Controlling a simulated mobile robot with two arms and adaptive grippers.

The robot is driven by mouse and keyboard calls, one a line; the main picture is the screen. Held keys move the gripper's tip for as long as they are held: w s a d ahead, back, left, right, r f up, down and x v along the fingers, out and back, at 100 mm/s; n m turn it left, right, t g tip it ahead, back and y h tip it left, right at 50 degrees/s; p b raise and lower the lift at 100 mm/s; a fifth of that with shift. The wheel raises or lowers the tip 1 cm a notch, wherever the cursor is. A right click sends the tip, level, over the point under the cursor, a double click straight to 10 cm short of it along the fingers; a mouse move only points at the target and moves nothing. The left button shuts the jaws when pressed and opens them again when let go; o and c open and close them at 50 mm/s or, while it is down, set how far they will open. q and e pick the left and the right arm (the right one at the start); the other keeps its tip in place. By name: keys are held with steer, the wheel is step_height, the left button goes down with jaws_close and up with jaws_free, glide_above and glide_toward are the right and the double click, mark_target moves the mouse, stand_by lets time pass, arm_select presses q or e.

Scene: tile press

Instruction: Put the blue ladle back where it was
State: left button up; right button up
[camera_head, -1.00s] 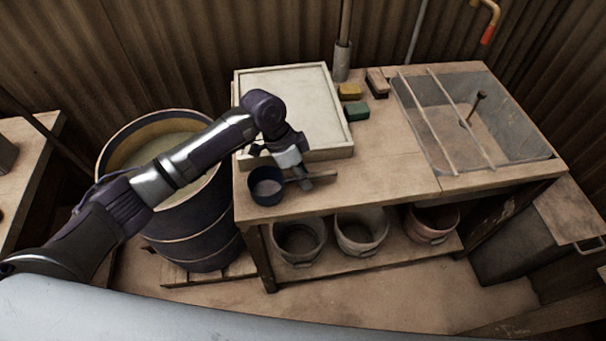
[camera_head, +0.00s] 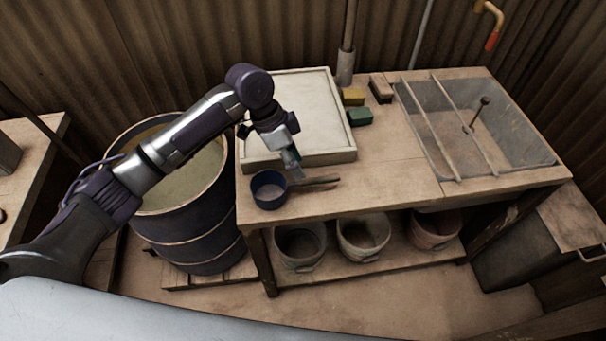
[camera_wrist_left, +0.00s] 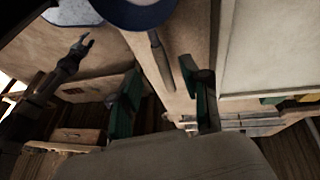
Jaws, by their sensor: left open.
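The blue ladle (camera_head: 268,196) stands on the wooden table near its front left corner, its bowl to the left and its handle (camera_head: 315,183) pointing right. My left gripper (camera_head: 292,172) is open and empty, just above and behind the handle. In the left wrist view the bowl (camera_wrist_left: 140,14) is cut off by the top edge, and the handle (camera_wrist_left: 160,58) runs down towards the space between the open fingers (camera_wrist_left: 163,98). My right gripper (camera_wrist_left: 82,46) seems to show small at the left of that view, and its jaws are too small to judge.
A pale framed board (camera_head: 310,110) lies right behind the ladle. A yellow block (camera_head: 352,97), a green block (camera_head: 360,117) and a sunken basin (camera_head: 500,130) are to the right. A barrel (camera_head: 190,235) stands left of the table. Table in front of the basin is clear.

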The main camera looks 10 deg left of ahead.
arm_select(q)
steer(key=shift+v, duration=2.65)
